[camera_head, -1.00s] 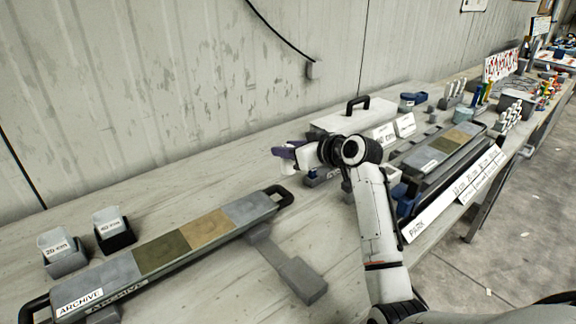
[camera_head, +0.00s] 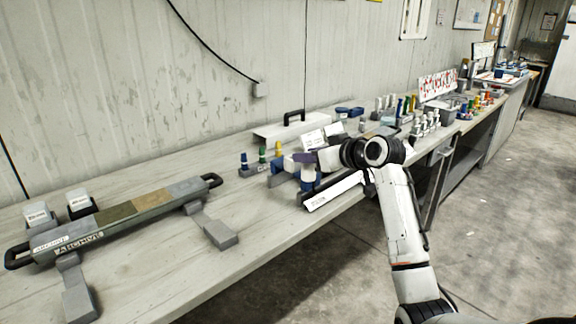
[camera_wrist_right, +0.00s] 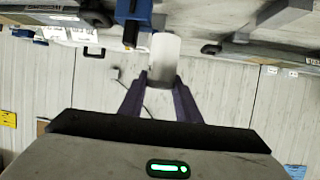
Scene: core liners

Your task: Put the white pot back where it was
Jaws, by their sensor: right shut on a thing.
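The white pot (camera_wrist_right: 164,58) is between the two purple fingers of my right gripper (camera_wrist_right: 161,85) in the right wrist view, and the fingers are shut on it. In the head view my right gripper (camera_head: 304,157) is over the bench, near its front edge. A white shape under the purple finger there looks like the pot (camera_head: 308,173), with blue close below it. Whether the pot's base touches anything is hidden. A blue part (camera_wrist_right: 132,18) is close beside the pot in the wrist view. My left gripper is not in view.
A grey rack (camera_head: 255,171) with blue, green and yellow-topped pots stands just left of my gripper. A white sign strip (camera_head: 333,190) lies along the bench's front edge. The long ARCHIVE tray (camera_head: 100,240) is at left. Bare bench lies between tray and rack.

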